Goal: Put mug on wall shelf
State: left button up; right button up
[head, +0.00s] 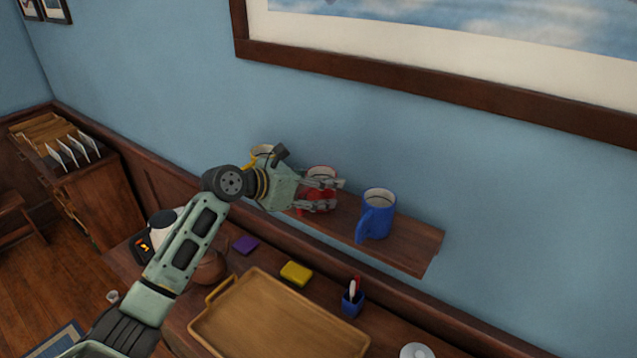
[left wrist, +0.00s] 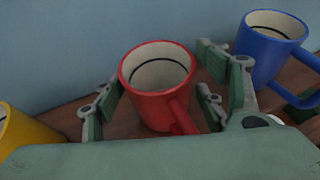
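A red mug (head: 318,195) stands upright on the brown wooden wall shelf (head: 412,248), between a blue mug (head: 378,214) and a yellow mug (head: 262,151). My left gripper (head: 324,197) is at the red mug, its fingers on either side of it. In the left wrist view the red mug (left wrist: 152,107) sits between the spread fingers (left wrist: 160,100), its handle toward the gripper. The fingers look open, close to the mug's sides; any light contact cannot be told. My right gripper is not in view.
The blue mug (left wrist: 268,48) stands close beside the right finger, and the yellow mug (left wrist: 22,130) is at the left. Below are a wooden tray (head: 270,320), a yellow sponge-like block (head: 296,273) and a blue pen cup (head: 352,302). A framed picture hangs above.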

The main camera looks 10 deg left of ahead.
pick_arm(q)
jog(key=shift+o, duration=0.4)
jog(key=shift+a+r, duration=0.1)
jog(key=shift+r, duration=0.1)
jog(key=v, duration=1.2)
pick_arm(e)
jog(key=shift+a, duration=0.3)
jog(key=shift+d, duration=0.25)
